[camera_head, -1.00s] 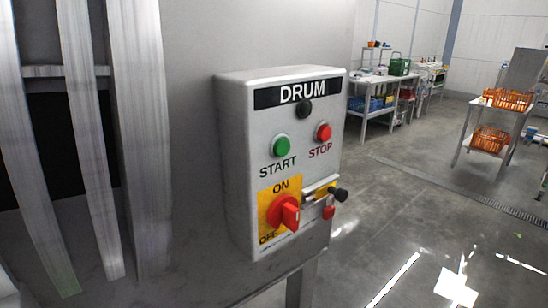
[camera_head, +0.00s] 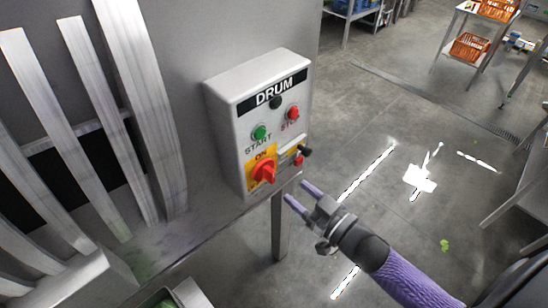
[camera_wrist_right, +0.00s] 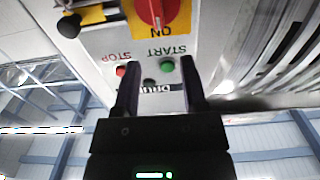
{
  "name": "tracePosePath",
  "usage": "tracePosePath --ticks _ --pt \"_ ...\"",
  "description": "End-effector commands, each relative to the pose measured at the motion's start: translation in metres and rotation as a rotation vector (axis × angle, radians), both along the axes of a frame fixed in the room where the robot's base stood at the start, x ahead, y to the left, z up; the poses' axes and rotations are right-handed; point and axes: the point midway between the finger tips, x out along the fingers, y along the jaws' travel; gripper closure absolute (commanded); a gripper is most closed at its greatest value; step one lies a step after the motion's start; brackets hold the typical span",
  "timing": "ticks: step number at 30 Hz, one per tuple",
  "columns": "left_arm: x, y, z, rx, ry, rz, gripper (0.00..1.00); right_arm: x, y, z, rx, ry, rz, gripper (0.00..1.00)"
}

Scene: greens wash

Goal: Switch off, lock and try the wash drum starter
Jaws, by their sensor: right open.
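The grey starter box (camera_head: 225,105) labelled DRUM is fixed to the grey machine wall. It carries a green START button (camera_head: 260,132), a red STOP button (camera_head: 293,112) and a red rotary handle (camera_head: 264,171) on a yellow ON/OFF plate. The handle's exact setting is hard to tell. A small red item, likely a padlock (camera_head: 298,160), and a black knob (camera_head: 307,151) are at the box's right side; the knob also shows in the wrist view (camera_wrist_right: 69,25). My right gripper (camera_head: 296,191) is open and empty, below and right of the handle, apart from it. My left gripper is out of view.
Pale slats (camera_head: 150,110) stand left of the box. A metal leg (camera_head: 280,225) is below it. Open concrete floor lies to the right. A rack with orange crates (camera_head: 468,47) stands at the far right.

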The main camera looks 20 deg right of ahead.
Motion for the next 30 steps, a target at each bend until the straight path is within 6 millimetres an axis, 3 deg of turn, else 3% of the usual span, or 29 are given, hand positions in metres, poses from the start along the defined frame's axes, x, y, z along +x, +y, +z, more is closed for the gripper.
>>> tracePosePath --ticks 3,9,21,22,27,30 --pt "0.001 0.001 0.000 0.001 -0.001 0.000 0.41 0.030 0.012 0.000 -0.001 -0.004 -0.002 0.46" --pt "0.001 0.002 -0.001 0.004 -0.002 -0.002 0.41 0.064 0.026 -0.002 -0.001 0.001 -0.003 0.46" --pt "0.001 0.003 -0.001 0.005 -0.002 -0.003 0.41 0.075 0.031 -0.002 -0.002 0.003 -0.003 0.46" --pt "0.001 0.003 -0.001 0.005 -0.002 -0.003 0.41 0.075 0.031 -0.002 -0.002 0.003 -0.003 0.48" --pt "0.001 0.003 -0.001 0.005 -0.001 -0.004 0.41 0.075 0.031 -0.002 -0.002 0.003 -0.003 0.84" --pt "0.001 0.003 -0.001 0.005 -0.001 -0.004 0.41 0.075 0.031 -0.002 -0.002 0.003 -0.003 1.00"
